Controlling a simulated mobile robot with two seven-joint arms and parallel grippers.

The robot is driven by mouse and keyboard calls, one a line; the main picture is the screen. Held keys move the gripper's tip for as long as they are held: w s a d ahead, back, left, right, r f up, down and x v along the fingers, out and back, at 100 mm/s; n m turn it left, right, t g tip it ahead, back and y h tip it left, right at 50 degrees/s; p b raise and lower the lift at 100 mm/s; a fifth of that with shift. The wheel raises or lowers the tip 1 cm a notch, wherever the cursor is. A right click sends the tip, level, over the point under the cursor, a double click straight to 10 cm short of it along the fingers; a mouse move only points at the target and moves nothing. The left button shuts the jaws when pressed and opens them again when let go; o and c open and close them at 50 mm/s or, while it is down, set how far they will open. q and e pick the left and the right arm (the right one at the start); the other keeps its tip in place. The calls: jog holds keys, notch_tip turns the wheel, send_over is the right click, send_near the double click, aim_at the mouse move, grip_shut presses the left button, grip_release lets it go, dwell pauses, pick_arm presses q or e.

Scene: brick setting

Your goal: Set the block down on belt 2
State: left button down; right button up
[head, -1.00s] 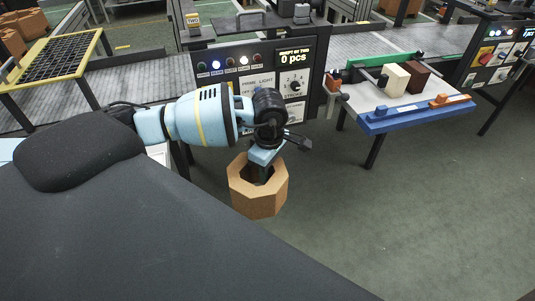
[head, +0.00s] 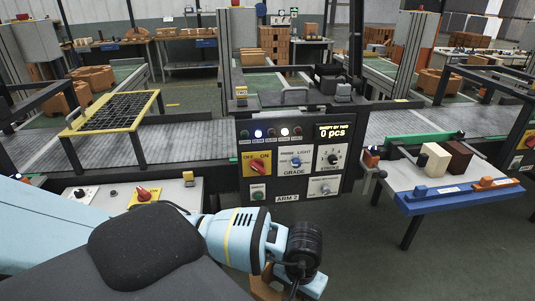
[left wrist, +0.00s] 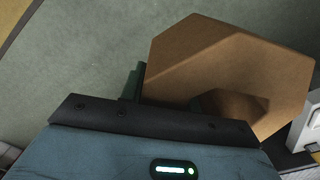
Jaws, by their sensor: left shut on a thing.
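My left gripper (head: 298,286) is at the bottom edge of the head view, in front of the control panel. It is shut on a brown, hollow, many-sided block; only a sliver of the block (head: 264,287) shows there. In the left wrist view the block (left wrist: 215,62) fills the upper right, with its dark hole near the gripper and part of a finger showing beside it. Grey belts run left (head: 205,140) and right (head: 405,123) of the panel. I cannot read which is belt 2. My right gripper is out of view.
The control panel (head: 295,160), marked ARM 2, stands between the belts. A yellow-framed grid (head: 115,112) lies over the left belt. A blue-edged table (head: 450,195) holds a cream block (head: 437,158) and a dark brown block (head: 458,155). Bare floor lies at lower right.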

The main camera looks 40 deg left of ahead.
pick_arm(q)
jog(key=shift+s+d+f+m, duration=0.1)
jog(key=shift+s+d+m, duration=0.25)
jog(key=shift+m, duration=0.45)
jog(key=shift+a, duration=0.1)
